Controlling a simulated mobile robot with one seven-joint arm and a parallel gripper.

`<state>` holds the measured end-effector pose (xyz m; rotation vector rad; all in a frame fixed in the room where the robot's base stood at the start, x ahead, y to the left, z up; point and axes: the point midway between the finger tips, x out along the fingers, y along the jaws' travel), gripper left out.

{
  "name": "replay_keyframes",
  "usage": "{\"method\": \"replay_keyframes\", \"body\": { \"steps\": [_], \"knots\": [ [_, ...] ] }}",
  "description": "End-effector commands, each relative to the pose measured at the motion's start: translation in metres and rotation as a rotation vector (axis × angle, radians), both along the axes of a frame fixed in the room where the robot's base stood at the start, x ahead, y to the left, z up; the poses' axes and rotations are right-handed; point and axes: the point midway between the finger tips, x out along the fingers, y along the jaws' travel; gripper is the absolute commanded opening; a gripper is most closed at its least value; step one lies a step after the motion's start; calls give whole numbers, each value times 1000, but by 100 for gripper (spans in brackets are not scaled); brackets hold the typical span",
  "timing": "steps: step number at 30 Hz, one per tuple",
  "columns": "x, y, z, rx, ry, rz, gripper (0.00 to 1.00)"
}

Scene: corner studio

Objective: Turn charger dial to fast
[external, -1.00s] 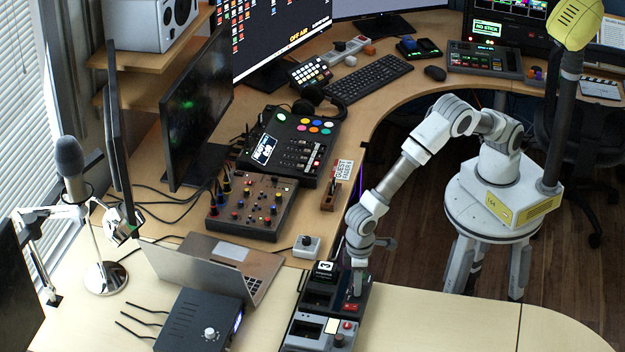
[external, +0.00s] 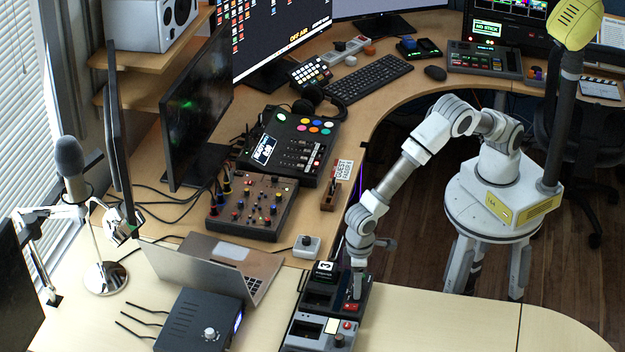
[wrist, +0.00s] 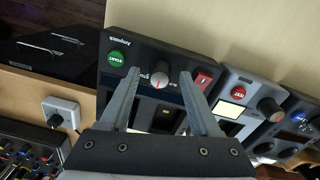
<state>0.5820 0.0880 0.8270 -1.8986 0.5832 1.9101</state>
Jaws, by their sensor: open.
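A dark device, seemingly the charger (wrist: 112,78), lies on the desk. It also shows under my gripper in the external view (external: 318,296). Its panel has a small round dial (wrist: 160,73) with a grey and red face, a green button (wrist: 117,58) and a red switch (wrist: 203,80). My gripper (wrist: 160,75) is open, with a fingertip on each side of the dial. I cannot tell whether the fingers touch it. The dial's setting marks are too small to read, and my fingers hide part of the panel.
A light grey device (wrist: 236,88) with a red button and dark knob stands close beside the charger. A white box with a knob (external: 306,247), a laptop (external: 215,262) and a mixer (external: 252,205) are nearby. The desk at right (external: 440,318) is clear.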

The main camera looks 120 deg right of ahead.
Motion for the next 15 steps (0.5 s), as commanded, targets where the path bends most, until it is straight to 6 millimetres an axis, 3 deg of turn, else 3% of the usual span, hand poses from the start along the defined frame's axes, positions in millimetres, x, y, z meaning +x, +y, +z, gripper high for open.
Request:
{"method": "replay_keyframes", "body": {
  "steps": [7, 15],
  "knots": [
    [1, 1, 17, 0, -1, 0, 64],
    [2, 2, 81, 1, -6, 0, 64]
  ]
}}
